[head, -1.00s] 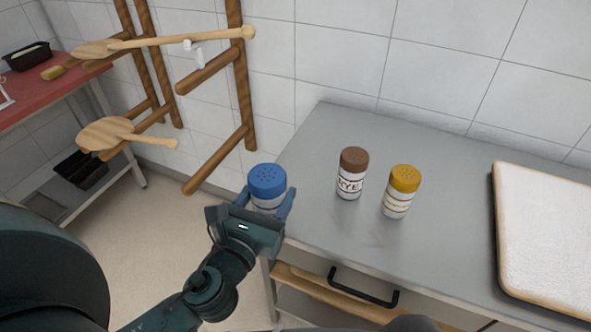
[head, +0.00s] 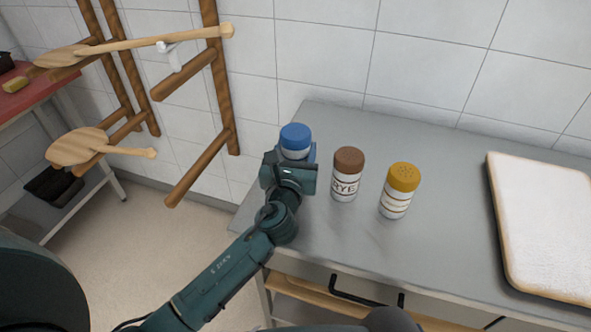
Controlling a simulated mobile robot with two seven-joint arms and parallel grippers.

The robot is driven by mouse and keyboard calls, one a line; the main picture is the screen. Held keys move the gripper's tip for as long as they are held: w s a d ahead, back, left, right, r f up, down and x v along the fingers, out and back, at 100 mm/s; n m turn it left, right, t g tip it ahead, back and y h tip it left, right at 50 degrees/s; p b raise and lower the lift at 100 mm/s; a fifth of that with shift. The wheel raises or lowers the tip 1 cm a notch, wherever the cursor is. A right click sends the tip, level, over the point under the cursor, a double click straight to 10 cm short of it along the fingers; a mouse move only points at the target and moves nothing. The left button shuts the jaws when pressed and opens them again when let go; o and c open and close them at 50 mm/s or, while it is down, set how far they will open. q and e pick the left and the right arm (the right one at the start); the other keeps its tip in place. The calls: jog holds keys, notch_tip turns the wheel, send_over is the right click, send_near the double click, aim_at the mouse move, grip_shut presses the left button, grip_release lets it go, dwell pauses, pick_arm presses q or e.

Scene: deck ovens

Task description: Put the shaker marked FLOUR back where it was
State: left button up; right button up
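A shaker with a blue lid (head: 295,138) is held in my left gripper (head: 297,160), at the left part of the grey counter. The gripper covers most of its body, so its label is hidden and I cannot tell whether its base touches the counter. A brown-lidded shaker marked RYE (head: 346,176) stands upright just to its right. A yellow-lidded shaker (head: 398,192) stands upright further right; its label is too small to read. My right gripper is not in view.
The grey counter (head: 440,155) is clear behind the shakers, against the tiled wall. A pale board or tray (head: 545,220) lies at the right. A wooden rack (head: 215,85) with long-handled peels stands left of the counter. A drawer handle (head: 365,290) projects at the front.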

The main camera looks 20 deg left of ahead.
pick_arm(q)
notch_tip(320, 180, down, 4)
jog(key=shift+r+b, duration=0.25)
jog(key=shift+b, duration=0.45)
jog(key=shift+f, duration=0.25)
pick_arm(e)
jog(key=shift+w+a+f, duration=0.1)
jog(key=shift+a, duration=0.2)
